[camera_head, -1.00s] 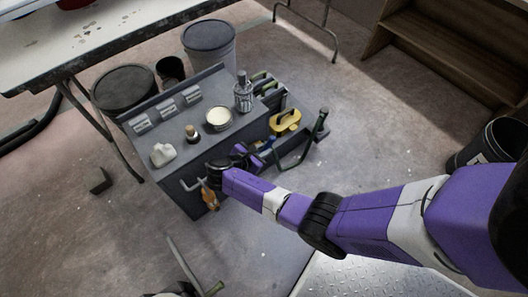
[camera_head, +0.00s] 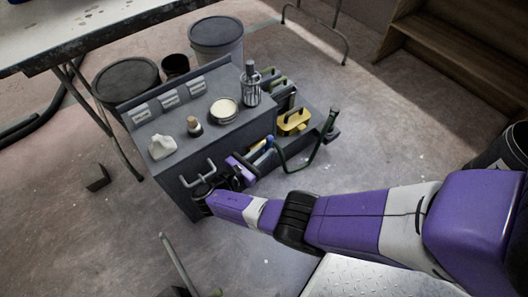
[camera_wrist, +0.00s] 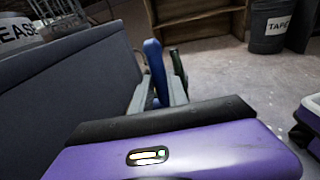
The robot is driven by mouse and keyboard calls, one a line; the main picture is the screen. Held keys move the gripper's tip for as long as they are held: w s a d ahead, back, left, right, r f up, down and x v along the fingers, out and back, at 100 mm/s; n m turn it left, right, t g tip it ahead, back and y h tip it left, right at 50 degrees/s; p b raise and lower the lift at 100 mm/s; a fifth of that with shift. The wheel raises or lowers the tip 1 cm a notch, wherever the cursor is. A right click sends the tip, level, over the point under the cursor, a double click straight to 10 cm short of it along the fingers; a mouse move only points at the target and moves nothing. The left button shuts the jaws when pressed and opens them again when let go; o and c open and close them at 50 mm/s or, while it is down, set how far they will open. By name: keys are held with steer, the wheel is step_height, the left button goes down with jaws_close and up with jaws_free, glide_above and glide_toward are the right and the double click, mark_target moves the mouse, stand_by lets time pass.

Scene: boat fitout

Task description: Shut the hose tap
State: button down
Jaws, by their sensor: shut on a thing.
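A blue handle (camera_wrist: 155,65) stands upright between the two grey fingers of my gripper (camera_wrist: 158,92) in the wrist view. The fingers are closed on it. In the head view, my gripper (camera_head: 246,165) is low at the front of the grey cabinet, and a blue piece (camera_head: 262,149) shows just beyond it. I take the blue handle for the hose tap's lever, but the tap's body and hose are not clear in either view. My purple forearm hides part of the cabinet's lower front.
The grey cabinet (camera_head: 165,187) carries a tub (camera_head: 223,110), a white jug (camera_head: 162,147) and a wire-caged lamp-like item (camera_head: 251,84). A U-shaped bar (camera_head: 198,172) juts from its front. A yellow case (camera_head: 293,121) lies right.

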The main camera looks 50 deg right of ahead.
steer(key=shift+s, duration=0.1)
steer(key=c, duration=1.6)
jaws_free()
steer(key=shift+f, duration=0.1)
steer(key=shift+o, duration=0.2)
step_height(320, 180, up, 20)
steer(key=p, duration=1.3)
